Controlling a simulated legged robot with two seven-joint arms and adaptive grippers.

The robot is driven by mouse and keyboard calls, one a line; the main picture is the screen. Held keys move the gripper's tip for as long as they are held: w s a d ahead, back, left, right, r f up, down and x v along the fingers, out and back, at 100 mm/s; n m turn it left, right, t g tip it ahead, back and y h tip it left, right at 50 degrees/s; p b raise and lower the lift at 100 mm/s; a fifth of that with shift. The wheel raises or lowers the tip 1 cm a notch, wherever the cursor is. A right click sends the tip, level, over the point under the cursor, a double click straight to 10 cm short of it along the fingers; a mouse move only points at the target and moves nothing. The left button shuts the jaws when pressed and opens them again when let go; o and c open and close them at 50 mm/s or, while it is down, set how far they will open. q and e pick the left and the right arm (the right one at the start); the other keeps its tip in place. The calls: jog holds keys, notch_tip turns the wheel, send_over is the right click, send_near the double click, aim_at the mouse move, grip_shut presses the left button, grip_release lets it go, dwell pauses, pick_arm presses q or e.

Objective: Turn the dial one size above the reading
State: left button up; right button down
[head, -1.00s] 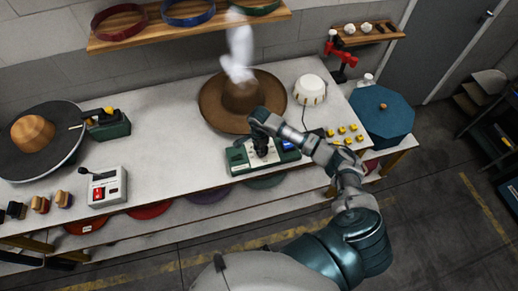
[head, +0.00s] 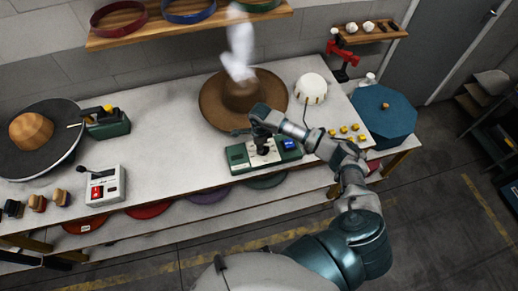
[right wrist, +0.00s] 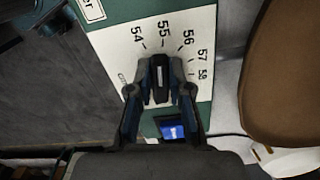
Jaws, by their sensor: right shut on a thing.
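The green dial box (head: 238,154) with a pale scale face stands at the table's front edge in the head view. In the right wrist view its scale face (right wrist: 115,45) carries the numbers 54 to 58. My right gripper (right wrist: 160,80) is shut on the dial knob (right wrist: 161,92), with a finger on either side. The knob's pale line points towards 55. My right gripper (head: 262,148) also covers the knob in the head view. A lit blue display (head: 290,145) is on the box; it shows in the wrist view (right wrist: 173,131), its reading too small to read. My left gripper is not in view.
A brown hat (head: 222,105) lies just behind the dial box, under a white steam plume (head: 239,50). Yellow pieces (head: 345,130) lie to the right. A grey switch box (head: 105,187) stands left, with clear tabletop (head: 165,150) between.

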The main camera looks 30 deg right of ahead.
jog(key=m, duration=0.2)
jog(key=m+b, duration=0.1)
jog(key=m, duration=0.1)
jog(key=shift+w+d+f+m, duration=0.1)
jog(key=shift+d+f+m, duration=0.1)
jog(key=shift+d+m, duration=0.15)
jog(key=m, duration=0.4)
jog(key=shift+w+d+m, duration=0.1)
jog(key=shift+d+m, duration=0.05)
jog(key=shift+m, duration=0.1)
jog(key=m, duration=0.4)
jog(key=shift+d+f+m, duration=0.1)
jog(key=shift+d+m, duration=0.1)
jog(key=shift+m, duration=0.1)
jog(key=m, duration=0.5)
jog(key=shift+d+p, duration=0.2)
jog(key=shift+p, duration=0.15)
jog(key=shift+s+f+m, duration=0.1)
jog(key=shift+s+m, duration=0.1)
jog(key=shift+m, duration=0.1)
jog(key=c, duration=1.1)
grip_release()
jog(key=shift+w, duration=0.1)
